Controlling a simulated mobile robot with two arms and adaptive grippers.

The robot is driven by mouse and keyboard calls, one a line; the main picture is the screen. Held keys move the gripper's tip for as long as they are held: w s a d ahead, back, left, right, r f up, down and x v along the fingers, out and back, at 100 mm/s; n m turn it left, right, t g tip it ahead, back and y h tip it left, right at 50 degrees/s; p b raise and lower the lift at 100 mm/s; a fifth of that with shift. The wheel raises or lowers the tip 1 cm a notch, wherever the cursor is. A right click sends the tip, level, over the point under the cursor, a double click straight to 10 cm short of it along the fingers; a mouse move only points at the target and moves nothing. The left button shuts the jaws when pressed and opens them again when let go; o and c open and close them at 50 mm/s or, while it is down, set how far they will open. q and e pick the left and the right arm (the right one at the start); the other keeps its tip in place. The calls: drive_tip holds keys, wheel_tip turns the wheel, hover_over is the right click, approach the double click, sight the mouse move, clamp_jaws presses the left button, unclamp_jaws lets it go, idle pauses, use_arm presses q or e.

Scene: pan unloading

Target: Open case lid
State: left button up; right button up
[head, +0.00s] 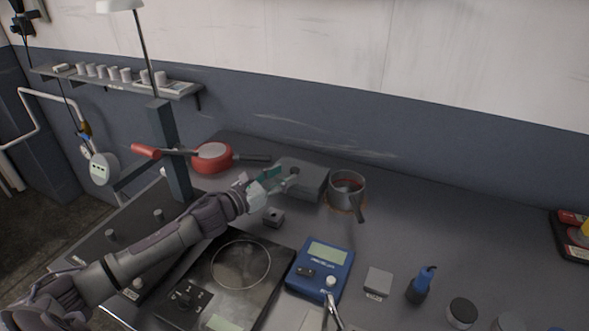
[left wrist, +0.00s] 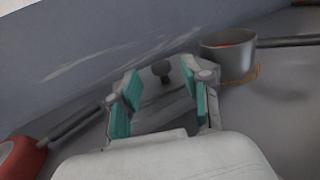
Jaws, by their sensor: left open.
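The case is a low grey box (head: 312,180) at the back of the bench, left of a grey pot. A dark round knob (left wrist: 161,70) stands on its grey lid (left wrist: 165,114) in the left wrist view; the lid looks closed. My left gripper (head: 272,181) reaches in from the left and is at the case's near left side. In the left wrist view its teal-padded fingers (left wrist: 166,94) are spread apart, with the lid and knob showing between and beyond them. The gripper holds nothing. Whether the fingers touch the case cannot be told.
The grey pot (head: 347,187) with reddish contents stands right of the case on an orange-brown ring. A red pan (head: 212,156) lies left of the case. A blue meter (head: 321,266), a black hot plate (head: 215,285) and a small dark block (head: 273,217) are nearer.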

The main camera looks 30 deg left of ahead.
sight(291, 171)
use_arm(q)
drive_tip(key=shift+p+x, duration=0.45)
drive_tip(key=shift+x, duration=1.9)
clamp_jaws()
